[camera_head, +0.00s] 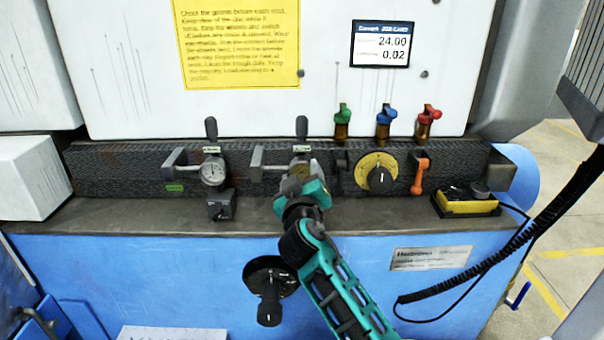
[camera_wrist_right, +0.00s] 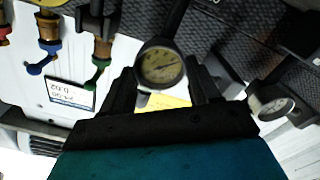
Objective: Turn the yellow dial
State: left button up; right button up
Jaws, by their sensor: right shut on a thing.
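A round gauge with a pale yellow face (camera_wrist_right: 160,66) sits between the fingers of my right gripper (camera_wrist_right: 162,84) in the wrist view. The right gripper is shut on this gauge. In the head view the right gripper (camera_head: 300,182) is at the dark textured rail, in front of the gauge, and hides most of it. A yellow disc with a black knob (camera_head: 377,173) is on the same rail, just right of the gripper and apart from it. My left gripper is not in view.
A white-faced gauge (camera_head: 213,171) is on the rail at left. Green, blue and red valves (camera_head: 384,122) stand above the rail, and an orange lever (camera_head: 420,175) is right of the disc. A black handwheel (camera_head: 270,288) is below.

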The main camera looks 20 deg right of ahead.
jog(key=n+p, duration=0.2)
jog(key=n, duration=0.7)
jog(key=shift+n, duration=1.4)
jog(key=shift+f, duration=0.1)
jog(key=o, duration=1.1)
